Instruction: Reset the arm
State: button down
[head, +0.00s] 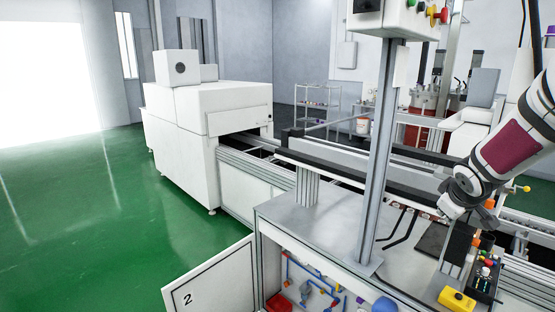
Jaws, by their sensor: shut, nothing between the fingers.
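My arm (510,150), with a maroon band, reaches in from the right edge over the metal workbench (325,231). Its end bends downward above the bench's right part. My gripper (482,216) is small and dark there, partly hidden by the wrist. It is shut and holds nothing. It is above a dark upright block (458,243) and close to several small coloured parts; whether it touches any of them I cannot tell.
A yellow control box (457,299) stands at the bench's front right. A grey post (378,150) rises from the bench, left of my arm. The conveyor (345,172) runs behind it to a white machine (210,135). Green floor (80,220) is clear at left.

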jog(key=s+a+r+m, duration=0.2)
jog(key=s+a+r, duration=0.4)
jog(key=a, duration=0.3)
jog(key=s+a+m+g+y+b, duration=0.1)
jog(key=s+a+y, duration=0.3)
jog(key=s+a, duration=1.4)
jog(key=s+m+b, duration=0.1)
jog(key=s, duration=0.1)
jog(key=shift+s+a+r+g, duration=0.3)
jog(key=shift+s+r+g, duration=0.05)
jog(key=shift+r+g, duration=0.05)
dwell(0.9)
